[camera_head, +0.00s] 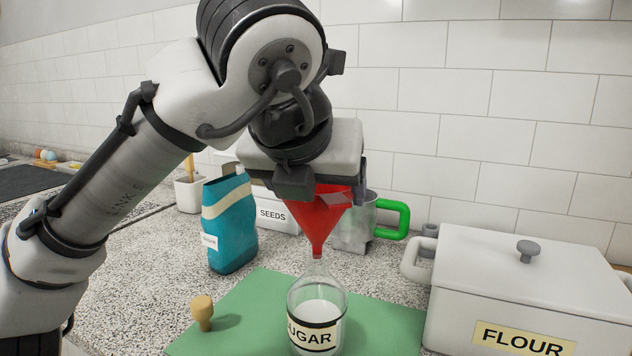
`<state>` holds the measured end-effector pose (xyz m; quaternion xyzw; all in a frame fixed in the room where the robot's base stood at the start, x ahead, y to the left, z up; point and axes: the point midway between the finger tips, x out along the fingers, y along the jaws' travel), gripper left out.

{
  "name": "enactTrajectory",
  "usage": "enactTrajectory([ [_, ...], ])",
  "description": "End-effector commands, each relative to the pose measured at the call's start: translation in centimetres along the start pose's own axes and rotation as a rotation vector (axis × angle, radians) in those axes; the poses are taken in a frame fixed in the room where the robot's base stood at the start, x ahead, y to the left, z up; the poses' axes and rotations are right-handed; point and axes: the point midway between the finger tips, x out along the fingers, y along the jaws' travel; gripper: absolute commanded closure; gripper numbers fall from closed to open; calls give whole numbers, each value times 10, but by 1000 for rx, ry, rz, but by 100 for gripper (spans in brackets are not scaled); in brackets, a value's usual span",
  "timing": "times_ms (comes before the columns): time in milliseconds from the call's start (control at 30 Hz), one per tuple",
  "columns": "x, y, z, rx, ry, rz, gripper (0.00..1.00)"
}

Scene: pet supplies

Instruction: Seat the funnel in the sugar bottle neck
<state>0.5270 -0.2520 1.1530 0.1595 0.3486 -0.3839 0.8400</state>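The red funnel (319,215) is upright, with its wide end up between the fingers of my gripper (325,186). My gripper points down and is shut on the funnel near its rim. The clear glass sugar bottle (316,292) stands upright below, with a SUGAR label and white contents. The funnel's spout tip is in line with the bottle neck (317,265) and at its mouth. I cannot tell whether the tip is inside the neck or just above it. My gripper hides part of the funnel's rim.
The bottle stands on a green mat (252,310) with a cork stopper (202,312) to its left. A teal bag (231,230), a SEEDS box (272,214) and a green-handled metal mug (352,232) stand behind. A white FLOUR box (520,285) stands close on the right.

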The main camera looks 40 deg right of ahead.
Motion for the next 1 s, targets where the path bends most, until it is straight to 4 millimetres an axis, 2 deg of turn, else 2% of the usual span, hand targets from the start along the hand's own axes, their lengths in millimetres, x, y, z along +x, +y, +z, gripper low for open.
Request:
enactTrajectory([
  [1000, 15, 0, -15, 0, 0, 0, 44],
])
